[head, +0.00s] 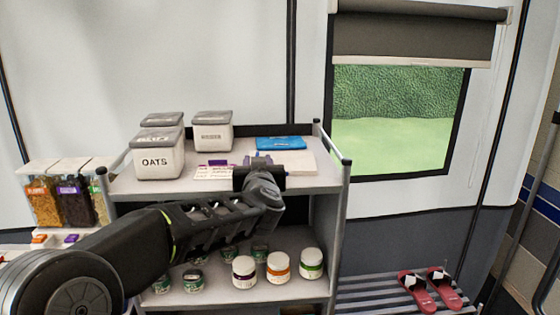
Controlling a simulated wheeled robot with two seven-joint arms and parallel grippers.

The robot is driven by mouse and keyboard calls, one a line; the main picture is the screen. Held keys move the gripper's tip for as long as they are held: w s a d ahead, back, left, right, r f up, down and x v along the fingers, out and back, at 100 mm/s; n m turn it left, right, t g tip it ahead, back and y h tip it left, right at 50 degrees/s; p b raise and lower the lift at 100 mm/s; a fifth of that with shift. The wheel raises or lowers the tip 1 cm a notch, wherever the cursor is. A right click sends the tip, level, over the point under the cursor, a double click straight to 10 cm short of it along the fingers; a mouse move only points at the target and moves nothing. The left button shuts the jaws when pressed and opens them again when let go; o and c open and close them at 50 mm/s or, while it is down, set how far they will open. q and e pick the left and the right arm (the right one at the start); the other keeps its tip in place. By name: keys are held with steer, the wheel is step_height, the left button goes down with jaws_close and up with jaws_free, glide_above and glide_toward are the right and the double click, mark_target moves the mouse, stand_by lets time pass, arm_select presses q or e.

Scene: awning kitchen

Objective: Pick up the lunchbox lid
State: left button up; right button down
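A flat blue rectangular piece, which looks like the lunchbox lid (280,143), lies at the back right of the shelf unit's top surface (220,180). My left gripper (262,160) is over the front part of that surface, just in front of the blue piece and a little left of its middle. The arm hides most of the fingers, so I cannot tell whether they are open or hold anything. A bit of blue shows beside the fingers; I cannot tell what it belongs to. My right gripper is out of view.
White bins with grey lids, one an OATS bin (158,160), stand at the top left. A pale flat board (299,162) lies right of the gripper. Jars (278,268) fill the lower shelf. Raised posts (346,175) bound the top. Red slippers (430,288) sit at lower right.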

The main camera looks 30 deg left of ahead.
mark_target(257, 154)
arm_select(q)
steer(key=shift+p+x, duration=0.65)
steer(key=shift+x, duration=1.95)
steer(key=shift+r, duration=0.1)
jaws_close()
